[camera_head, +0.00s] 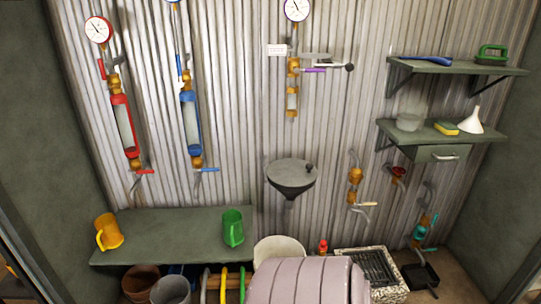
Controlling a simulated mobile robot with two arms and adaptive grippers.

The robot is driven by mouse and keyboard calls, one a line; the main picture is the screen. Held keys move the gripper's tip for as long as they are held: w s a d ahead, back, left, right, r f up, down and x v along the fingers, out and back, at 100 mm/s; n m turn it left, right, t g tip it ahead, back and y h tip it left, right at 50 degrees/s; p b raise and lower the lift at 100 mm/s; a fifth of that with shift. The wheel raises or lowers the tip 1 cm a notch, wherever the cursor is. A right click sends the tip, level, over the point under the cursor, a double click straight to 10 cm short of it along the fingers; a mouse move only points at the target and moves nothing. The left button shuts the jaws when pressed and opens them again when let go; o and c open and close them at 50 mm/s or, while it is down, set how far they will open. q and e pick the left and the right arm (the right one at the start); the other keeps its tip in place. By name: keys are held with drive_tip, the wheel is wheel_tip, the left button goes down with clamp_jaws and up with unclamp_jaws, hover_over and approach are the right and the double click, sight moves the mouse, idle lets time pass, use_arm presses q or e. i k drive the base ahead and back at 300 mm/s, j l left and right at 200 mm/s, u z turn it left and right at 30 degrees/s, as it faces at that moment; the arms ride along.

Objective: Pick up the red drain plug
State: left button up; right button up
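A small red piece (322,246) that looks like the red drain plug stands low in the middle, left of the floor grate (372,268). Its top shows, and it is too small to make out in detail. Its lower part is close behind a large pinkish ribbed shape in the foreground. Neither of my grippers is in view, and nothing is seen touching the red piece.
A green bench (165,236) with an orange mug (108,232) and a green mug (233,227) is at left. A pale bucket (278,250) is left of the red piece. A grey basin (291,175) hangs above. Shelves (455,66) are at right.

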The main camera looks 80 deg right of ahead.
sight(323, 247)
drive_tip(key=z, duration=2.05)
